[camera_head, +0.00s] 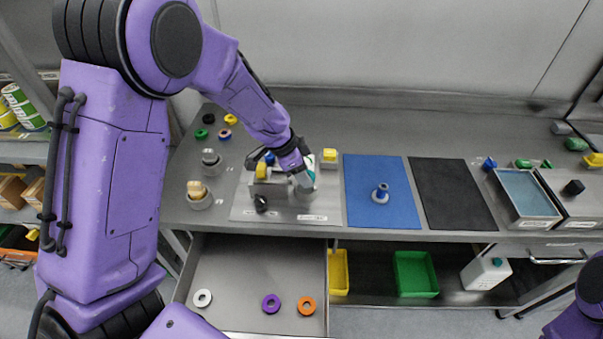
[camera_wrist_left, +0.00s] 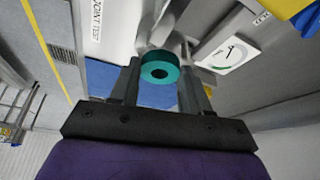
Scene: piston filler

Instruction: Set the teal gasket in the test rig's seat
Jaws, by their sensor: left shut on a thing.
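The teal gasket (camera_wrist_left: 178,73) is a thick ring held between the fingers of my left gripper (camera_wrist_left: 160,80) in the left wrist view. In the head view, my left gripper (camera_head: 303,180) is over the test rig (camera_head: 275,186), a grey block on a light plate with yellow-topped parts and a black knob. A grey metal part of the rig lies right beyond the gasket in the wrist view, and I cannot tell whether they touch. The rig's gauge (camera_wrist_left: 230,54) shows on the right there. The seat is hidden. My right gripper is out of view.
An open drawer (camera_head: 235,261) holds white, purple and orange rings. Several small rings lie at the bench's back left, near two grey cups. A blue mat (camera_head: 362,172) bears a blue-and-grey part. The black mat (camera_head: 450,190) is bare. Grey trays (camera_head: 527,222) stand at right.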

